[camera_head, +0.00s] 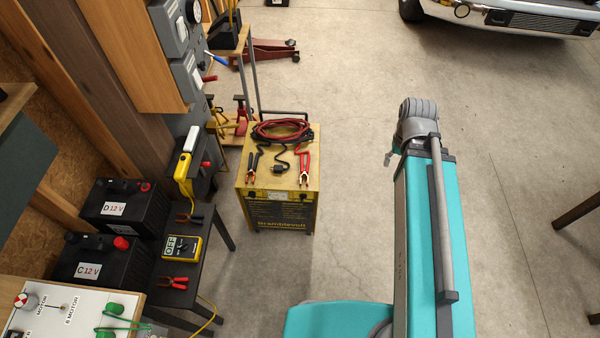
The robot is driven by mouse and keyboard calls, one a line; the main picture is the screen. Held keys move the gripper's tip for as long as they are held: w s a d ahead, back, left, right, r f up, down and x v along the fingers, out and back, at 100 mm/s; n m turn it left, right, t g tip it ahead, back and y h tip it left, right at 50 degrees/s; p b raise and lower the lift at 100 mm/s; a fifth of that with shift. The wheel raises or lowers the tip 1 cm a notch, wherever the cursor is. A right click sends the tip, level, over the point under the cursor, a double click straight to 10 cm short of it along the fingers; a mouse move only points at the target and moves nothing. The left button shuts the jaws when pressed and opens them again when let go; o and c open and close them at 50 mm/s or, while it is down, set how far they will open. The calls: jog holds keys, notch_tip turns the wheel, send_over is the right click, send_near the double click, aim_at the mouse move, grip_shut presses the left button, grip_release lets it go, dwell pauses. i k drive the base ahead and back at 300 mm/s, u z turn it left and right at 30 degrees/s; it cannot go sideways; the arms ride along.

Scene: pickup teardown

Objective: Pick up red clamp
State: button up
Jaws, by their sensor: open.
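A red clamp (304,165) lies on top of the yellow charger box (248,186), at its right side, with a red cable leading to it from a coil. Another red-handled clamp (173,282) lies on the dark bench at lower left. I cannot tell from the picture which one the task names. My teal arm rises at the right, apart from both clamps. The jaws of my gripper cannot be made out in this view.
A black clamp (255,163) and a plug (280,168) lie beside the red clamp on the box. A yellow multimeter (181,247) and black batteries (123,206) stand at left. A red floor jack (270,52) is behind. The floor between box and arm is clear.

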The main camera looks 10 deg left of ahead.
aim_at(302, 174)
jog(key=u, duration=0.65)
jog(key=i, duration=1)
jog(key=u, duration=0.35)
jog(key=k, duration=1.05)
jog(key=z, duration=0.1)
